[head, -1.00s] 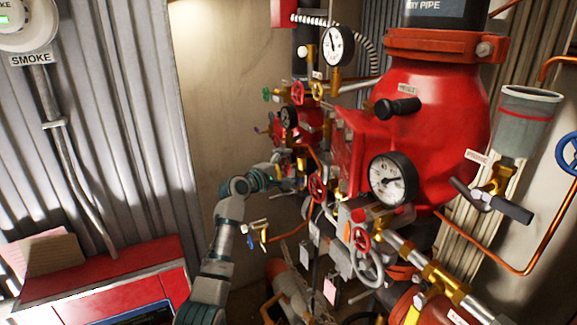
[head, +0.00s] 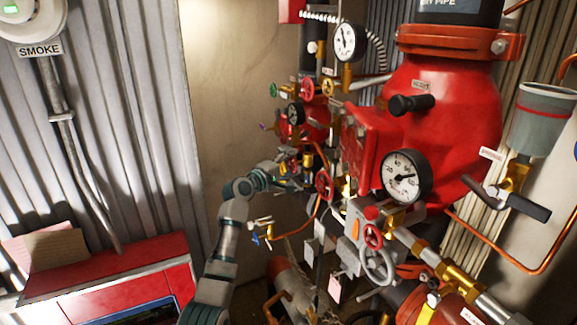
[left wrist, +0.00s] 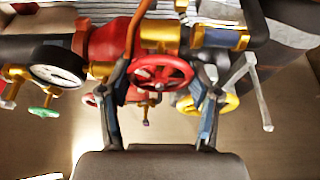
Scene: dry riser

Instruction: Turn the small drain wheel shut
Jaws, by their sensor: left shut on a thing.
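A small red spoked wheel (left wrist: 160,72) with a brass stem sits in the middle of the left wrist view. My left gripper (left wrist: 166,68) has one finger on each side of it and is shut on its rim. In the head view my left gripper (head: 295,181) reaches into the pipework from the left, small and partly lost among the fittings. A red wheel (head: 325,185) shows just right of it there; I cannot tell whether it is the same wheel. My right gripper is in neither view.
In the left wrist view a gauge (left wrist: 58,66) and a green wheel (left wrist: 44,112) lie left, a yellow wheel (left wrist: 228,103) and a grey lever (left wrist: 257,90) right. In the head view a large gauge (head: 405,177) and a big red valve body (head: 440,125) crowd the right.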

